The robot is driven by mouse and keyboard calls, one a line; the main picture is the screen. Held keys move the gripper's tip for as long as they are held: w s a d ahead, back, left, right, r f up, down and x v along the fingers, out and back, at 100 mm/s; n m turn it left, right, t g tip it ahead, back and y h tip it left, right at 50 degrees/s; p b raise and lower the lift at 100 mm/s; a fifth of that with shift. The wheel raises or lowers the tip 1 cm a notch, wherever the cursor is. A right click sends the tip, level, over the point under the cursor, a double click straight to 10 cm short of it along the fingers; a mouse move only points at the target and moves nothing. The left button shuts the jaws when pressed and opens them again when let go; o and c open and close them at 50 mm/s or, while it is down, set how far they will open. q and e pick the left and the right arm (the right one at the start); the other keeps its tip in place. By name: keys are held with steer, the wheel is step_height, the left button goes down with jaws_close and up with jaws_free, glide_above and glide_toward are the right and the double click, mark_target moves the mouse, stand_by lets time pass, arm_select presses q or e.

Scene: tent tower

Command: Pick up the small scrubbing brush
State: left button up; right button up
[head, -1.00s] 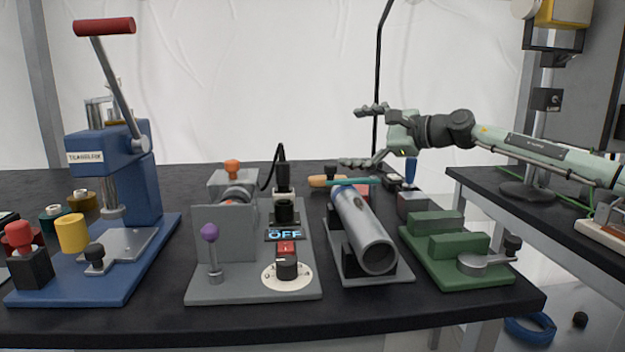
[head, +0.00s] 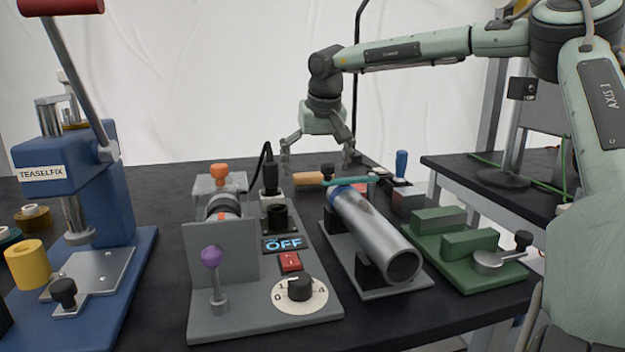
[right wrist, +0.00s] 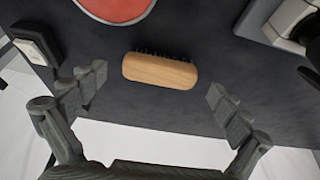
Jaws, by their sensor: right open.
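The small scrubbing brush (right wrist: 160,71) has a wooden back and dark bristles. In the right wrist view it lies on the black table, beyond and between my fingertips. In the head view its wooden end (head: 308,179) shows behind the metal tube, partly hidden. My right gripper (head: 318,170) is open and points down above the back of the table, over the brush's area. In the right wrist view its two fingers (right wrist: 158,95) are spread wide with nothing between them touching. My left gripper is not in view.
A grey tube on a stand (head: 375,232) and a grey panel with a dial (head: 265,310) stand in front. A green fixture (head: 440,235) is at right, a blue press (head: 85,190) at left. In the wrist view a red round thing (right wrist: 115,8) lies near the brush.

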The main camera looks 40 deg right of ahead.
mark_target(314, 175)
steer(key=shift+x, duration=1.2)
steer(key=c, duration=1.1)
step_height(314, 175, up, 9)
steer(key=shift+r+p, duration=0.1)
steer(key=shift+p, duration=0.2)
steer(key=shift+r, duration=0.5)
steer(key=o, duration=0.6)
steer(key=c, duration=0.5)
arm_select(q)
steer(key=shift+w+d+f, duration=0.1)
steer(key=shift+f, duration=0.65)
arm_select(e)
steer(key=shift+f, duration=0.1)
